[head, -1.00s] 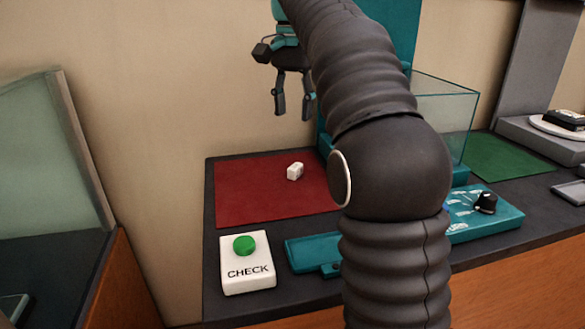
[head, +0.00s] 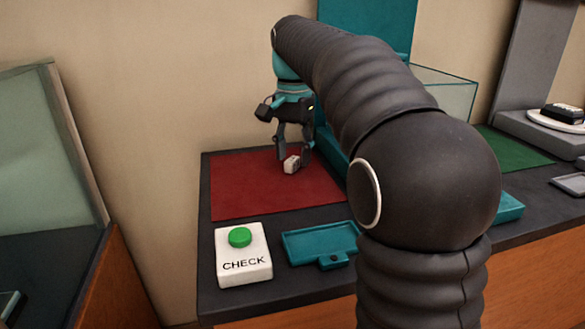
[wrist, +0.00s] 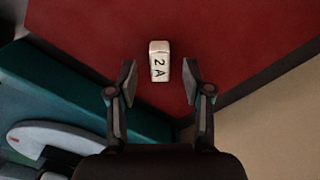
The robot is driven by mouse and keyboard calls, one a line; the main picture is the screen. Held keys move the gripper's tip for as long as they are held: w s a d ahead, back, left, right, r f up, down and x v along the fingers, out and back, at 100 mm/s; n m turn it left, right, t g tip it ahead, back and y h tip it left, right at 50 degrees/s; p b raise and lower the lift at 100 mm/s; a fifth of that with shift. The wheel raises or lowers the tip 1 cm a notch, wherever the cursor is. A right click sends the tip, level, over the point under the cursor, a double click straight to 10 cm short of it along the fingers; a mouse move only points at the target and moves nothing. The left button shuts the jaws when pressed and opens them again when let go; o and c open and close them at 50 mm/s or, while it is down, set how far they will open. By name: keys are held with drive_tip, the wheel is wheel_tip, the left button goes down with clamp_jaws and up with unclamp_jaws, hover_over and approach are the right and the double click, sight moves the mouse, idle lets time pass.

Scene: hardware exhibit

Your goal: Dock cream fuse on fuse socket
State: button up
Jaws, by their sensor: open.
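The cream fuse (head: 291,164) is a small block lying on the red mat. In the wrist view the cream fuse (wrist: 159,61) shows the mark "2 A" and lies just ahead of the fingertips, in line with the gap between them. My gripper (head: 294,160) is open and low over the mat, with its fingers at the fuse. I cannot make out the fuse socket for sure; my arm hides much of the counter's right part.
The red mat (head: 240,190) is otherwise bare. A white CHECK box (head: 243,265) with a green button and a teal tray (head: 318,243) stand at the counter's front. A teal panel and clear case stand behind my arm. A green mat (head: 515,150) lies at right.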

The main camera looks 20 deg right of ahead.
drive_tip(key=shift+f, duration=0.5)
clamp_jaws()
